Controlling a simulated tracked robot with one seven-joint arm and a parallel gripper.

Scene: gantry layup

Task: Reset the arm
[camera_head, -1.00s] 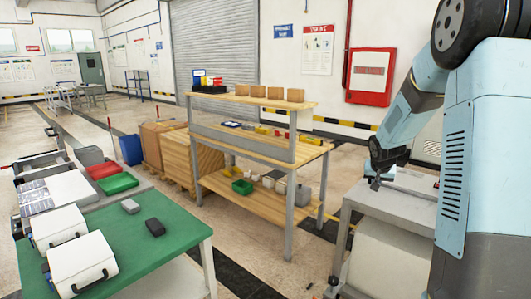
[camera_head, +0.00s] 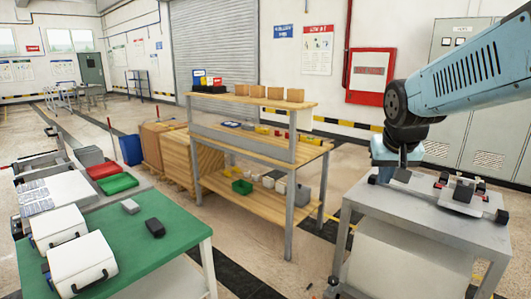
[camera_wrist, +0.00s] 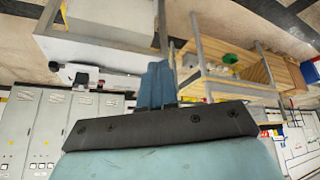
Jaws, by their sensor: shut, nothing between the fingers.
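My gripper (camera_head: 402,174) hangs at the end of my arm over the left part of the grey table (camera_head: 425,215) at the right in the head view. Its fingertips are small and dark there, and I cannot tell their exact height above the table. In the wrist view, the two blue fingers of my gripper (camera_wrist: 157,84) lie side by side, shut, with nothing between them. No object is held.
A fixture with red parts (camera_head: 463,191) sits on the grey table, right of my gripper. A wooden shelf bench (camera_head: 262,143) stands in the middle, and a green-topped table (camera_head: 150,255) at the left. Grey cabinets (camera_head: 490,135) and a red wall box (camera_head: 371,76) are behind.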

